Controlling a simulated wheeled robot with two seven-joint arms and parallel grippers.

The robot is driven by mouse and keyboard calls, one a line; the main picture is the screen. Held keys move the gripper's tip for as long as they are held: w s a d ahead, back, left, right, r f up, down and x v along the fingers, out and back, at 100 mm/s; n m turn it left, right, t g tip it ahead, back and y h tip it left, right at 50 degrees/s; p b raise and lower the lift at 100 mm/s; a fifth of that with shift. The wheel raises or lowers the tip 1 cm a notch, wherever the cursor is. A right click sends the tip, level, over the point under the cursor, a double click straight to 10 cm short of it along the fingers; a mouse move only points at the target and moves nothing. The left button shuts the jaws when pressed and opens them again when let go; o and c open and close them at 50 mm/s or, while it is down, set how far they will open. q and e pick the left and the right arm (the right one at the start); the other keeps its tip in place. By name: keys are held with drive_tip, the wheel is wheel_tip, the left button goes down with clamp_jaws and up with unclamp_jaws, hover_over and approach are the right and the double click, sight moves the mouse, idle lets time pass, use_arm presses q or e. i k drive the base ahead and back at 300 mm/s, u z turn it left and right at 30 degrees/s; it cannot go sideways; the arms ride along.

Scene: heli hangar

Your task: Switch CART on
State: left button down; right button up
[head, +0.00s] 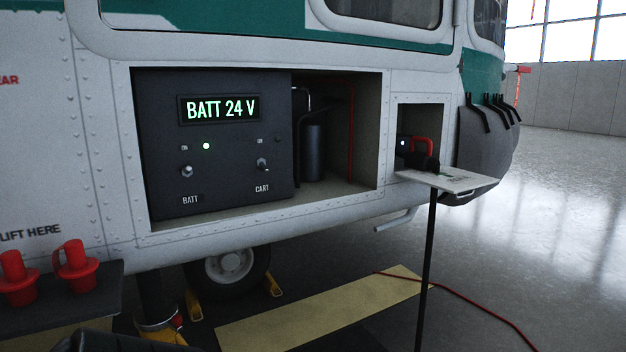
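The dark control panel (225,185) sits in an open bay in the helicopter's side. Its display (220,109) reads "BATT 24 V" in green. The CART switch (263,165) is a small metal toggle at the panel's right, above the label CART; its lever is too small to tell its position surely. A small lamp spot above it looks unlit. The BATT switch (187,171) is at the left, with a green lamp (206,146) lit near it. Neither of my gripper's fingertips shows in the head view.
A black plug with a red handle (424,147) is at a small recess on the right, above an open flap (450,180). Red caps (75,267) stand on a dark surface at lower left. A red cable (480,306) lies on the floor.

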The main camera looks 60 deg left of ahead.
sight(265, 170)
drive_tip(key=u, duration=0.8)
drive_tip(key=i, duration=1.2)
drive_tip(key=u, duration=1.1)
